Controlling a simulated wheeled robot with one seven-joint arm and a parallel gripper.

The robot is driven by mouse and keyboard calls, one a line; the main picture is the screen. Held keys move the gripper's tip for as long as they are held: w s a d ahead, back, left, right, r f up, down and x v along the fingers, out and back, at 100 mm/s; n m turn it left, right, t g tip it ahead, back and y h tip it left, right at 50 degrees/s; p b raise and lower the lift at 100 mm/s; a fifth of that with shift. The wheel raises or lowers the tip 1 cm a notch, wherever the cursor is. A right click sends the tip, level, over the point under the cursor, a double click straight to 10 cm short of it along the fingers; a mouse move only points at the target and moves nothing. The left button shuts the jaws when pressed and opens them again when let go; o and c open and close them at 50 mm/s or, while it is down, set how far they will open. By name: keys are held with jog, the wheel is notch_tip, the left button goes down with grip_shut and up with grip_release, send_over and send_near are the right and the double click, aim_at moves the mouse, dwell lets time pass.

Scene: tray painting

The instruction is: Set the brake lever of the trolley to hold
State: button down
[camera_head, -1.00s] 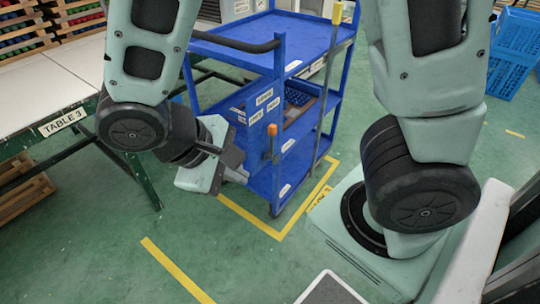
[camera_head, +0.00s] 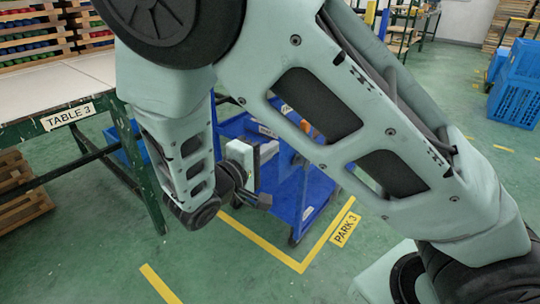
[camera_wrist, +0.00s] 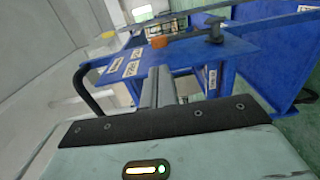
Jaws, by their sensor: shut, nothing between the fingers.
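The blue trolley (camera_head: 312,192) stands at the middle of the head view, largely covered by my own arm. In the wrist view its blue side panel (camera_wrist: 185,58) carries several white labels, too blurred to read. The brake lever's orange knob (camera_wrist: 158,42) shows at the panel's upper edge. An orange spot, likely the same knob (camera_head: 305,126), shows through an opening in my arm. I cannot tell which label the lever points at. My gripper (camera_wrist: 160,82) is shut and empty, with its fingers just below the knob in the picture, apparently apart from it.
The trolley's black push handle (camera_wrist: 90,92) curves at the left of the wrist view. Table 3 (camera_head: 66,116) stands at the left. Yellow floor lines and a PARK 3 label (camera_head: 345,229) lie by the trolley. Blue crates (camera_head: 515,92) stand at the far right. The front floor is clear.

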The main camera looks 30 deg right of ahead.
jog(key=b+x, duration=0.2)
jog(key=x, duration=0.8)
jog(key=shift+d, duration=0.35)
jog(key=shift+w+f, duration=0.1)
jog(key=shift+w+d+r, duration=0.2)
jog(key=shift+w+d, duration=0.05)
jog(key=shift+d, duration=0.4)
jog(key=shift+a, duration=0.1)
